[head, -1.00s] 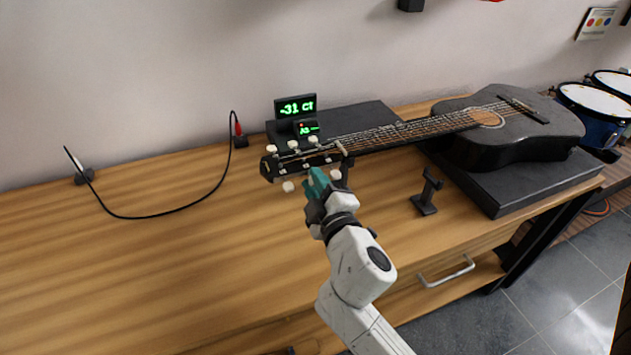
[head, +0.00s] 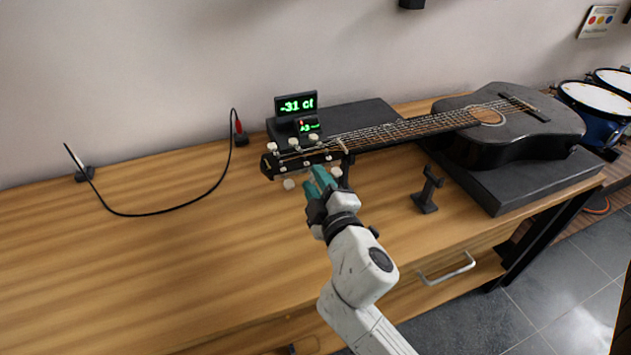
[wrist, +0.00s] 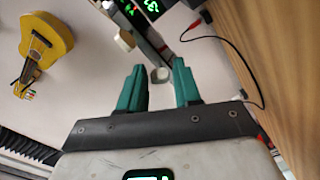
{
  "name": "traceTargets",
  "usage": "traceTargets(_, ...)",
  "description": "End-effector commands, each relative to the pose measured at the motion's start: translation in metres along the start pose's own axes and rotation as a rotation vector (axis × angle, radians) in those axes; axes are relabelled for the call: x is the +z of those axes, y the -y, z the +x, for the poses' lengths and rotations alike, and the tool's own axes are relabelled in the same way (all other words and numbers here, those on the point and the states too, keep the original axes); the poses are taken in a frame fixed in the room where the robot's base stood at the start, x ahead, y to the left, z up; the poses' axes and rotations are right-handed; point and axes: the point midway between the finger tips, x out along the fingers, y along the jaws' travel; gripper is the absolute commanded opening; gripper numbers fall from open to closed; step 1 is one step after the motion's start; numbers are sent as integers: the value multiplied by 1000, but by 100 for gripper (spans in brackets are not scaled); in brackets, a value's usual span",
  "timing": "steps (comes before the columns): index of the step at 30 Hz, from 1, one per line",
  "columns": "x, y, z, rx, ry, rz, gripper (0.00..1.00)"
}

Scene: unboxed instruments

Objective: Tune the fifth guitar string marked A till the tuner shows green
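The black guitar (head: 480,125) lies on the table with its headstock (head: 300,162) to the left and pale tuning pegs along both edges. The display (head: 296,105) reads "-31 ct" in green digits. The small tuner (head: 307,125) below it seems to read "A3" and has a red mark. My gripper (head: 318,181) is at the headstock's near edge, between two near-side pegs (head: 289,184) (head: 336,172). In the wrist view, my gripper (wrist: 158,82) is open, with a white peg (wrist: 160,75) between its teal fingertips and gaps on both sides. String markings are unreadable.
A black cable (head: 160,213) loops on the left. The front left of the wooden table (head: 150,270) is clear. Drums (head: 597,105) stand at right.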

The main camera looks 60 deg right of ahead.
Motion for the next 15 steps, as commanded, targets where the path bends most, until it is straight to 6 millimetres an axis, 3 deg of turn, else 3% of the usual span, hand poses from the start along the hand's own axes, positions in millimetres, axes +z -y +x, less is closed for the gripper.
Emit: traceTargets(15, 2, 3, -86, -2, 1, -1, 33)
